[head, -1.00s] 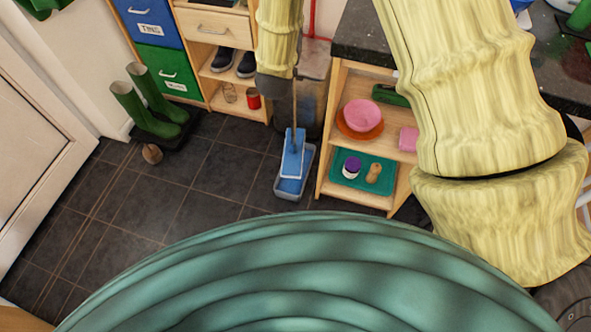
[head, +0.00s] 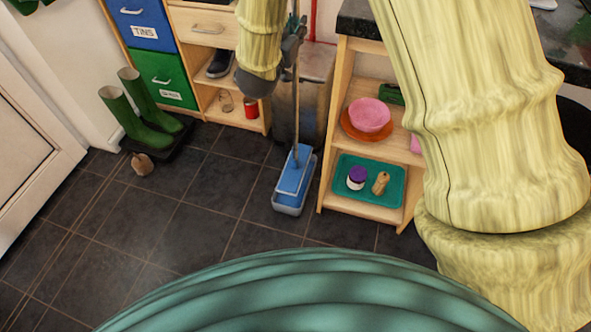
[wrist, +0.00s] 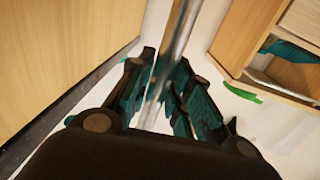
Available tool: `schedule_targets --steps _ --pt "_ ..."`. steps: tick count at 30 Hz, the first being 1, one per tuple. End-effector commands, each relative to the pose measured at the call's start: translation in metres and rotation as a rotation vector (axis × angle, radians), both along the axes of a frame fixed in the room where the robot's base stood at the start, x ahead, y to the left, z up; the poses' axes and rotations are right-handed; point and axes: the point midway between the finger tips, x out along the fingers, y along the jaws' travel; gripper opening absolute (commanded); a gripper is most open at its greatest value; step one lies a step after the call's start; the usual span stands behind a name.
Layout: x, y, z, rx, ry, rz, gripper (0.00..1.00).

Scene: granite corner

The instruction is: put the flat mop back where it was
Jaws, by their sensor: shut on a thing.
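The flat mop has a blue flat head (head: 296,172) and a thin upright pole (head: 296,115), low in the middle of the head view. Its head is over a grey-blue tray (head: 289,209) on the floor; I cannot tell whether it rests in the tray or hangs just above. My gripper (head: 292,40) is shut on the pole high up, partly behind my arm. In the wrist view the dark, teal-padded fingers (wrist: 160,85) close around the shiny pole (wrist: 182,30).
A dark grey bin (head: 312,112) stands behind the mop. A wooden shelf (head: 350,208) with a pink bowl (head: 368,114) and a teal tray (head: 398,190) is close on the right. Green boots (head: 125,115) stand left. The tiled floor (head: 200,195) between is clear.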

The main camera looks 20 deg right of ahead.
Motion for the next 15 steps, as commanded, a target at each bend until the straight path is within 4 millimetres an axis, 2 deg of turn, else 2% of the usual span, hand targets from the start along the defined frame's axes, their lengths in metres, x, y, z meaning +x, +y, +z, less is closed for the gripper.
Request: schedule_targets --steps 8,15 --pt "0.0 0.0 -0.005 0.0 0.0 -0.006 0.0" --pt "-0.001 0.0 -0.038 -0.002 0.003 -0.005 0.0"
